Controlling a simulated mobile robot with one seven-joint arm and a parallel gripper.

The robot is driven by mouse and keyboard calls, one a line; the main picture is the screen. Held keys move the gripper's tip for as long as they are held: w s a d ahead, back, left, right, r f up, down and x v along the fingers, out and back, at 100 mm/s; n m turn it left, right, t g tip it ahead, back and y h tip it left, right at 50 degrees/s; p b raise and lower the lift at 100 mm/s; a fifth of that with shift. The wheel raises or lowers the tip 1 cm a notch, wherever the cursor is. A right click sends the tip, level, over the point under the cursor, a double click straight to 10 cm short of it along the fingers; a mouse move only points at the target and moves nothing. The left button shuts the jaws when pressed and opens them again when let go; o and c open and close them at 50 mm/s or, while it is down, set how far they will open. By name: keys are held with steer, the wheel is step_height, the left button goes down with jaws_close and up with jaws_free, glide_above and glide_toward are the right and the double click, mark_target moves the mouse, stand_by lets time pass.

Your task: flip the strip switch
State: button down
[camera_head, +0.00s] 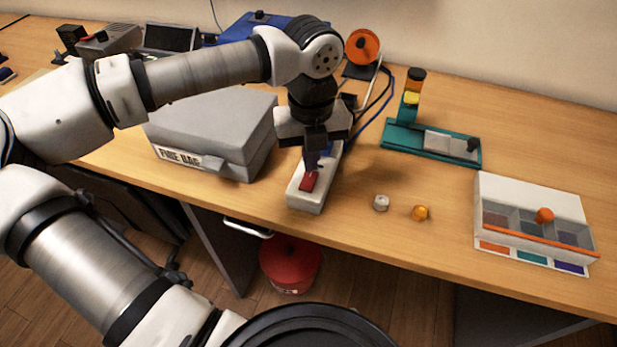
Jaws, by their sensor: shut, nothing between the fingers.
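The white power strip (301,199) lies on the wooden table near its front edge and runs away from me. Its red switch (309,181) is at the strip's near end. My gripper (312,168) points down right over the strip, with its shut, empty fingertips at or just above the far end of the red switch. I cannot tell whether they touch it. My gripper and wrist hide much of the strip's far part. Which way the switch is tipped cannot be made out.
A grey fire bag case (225,125) stands close to the strip's left. A white cap (381,203) and an orange knob-like piece (420,213) lie to the right. A teal fixture (400,137) and a sorting tray (520,190) stand farther right. Blue cables run behind the strip.

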mark_target(312, 174)
steer(key=shift+f+b, duration=0.95)
steer(key=shift+b, duration=0.1)
stand_by(0.4)
steer(key=shift+r, duration=0.1)
steer(key=shift+r+p, duration=1.7)
steer(key=shift+r, duration=1.8)
steer(key=shift+d, duration=0.1)
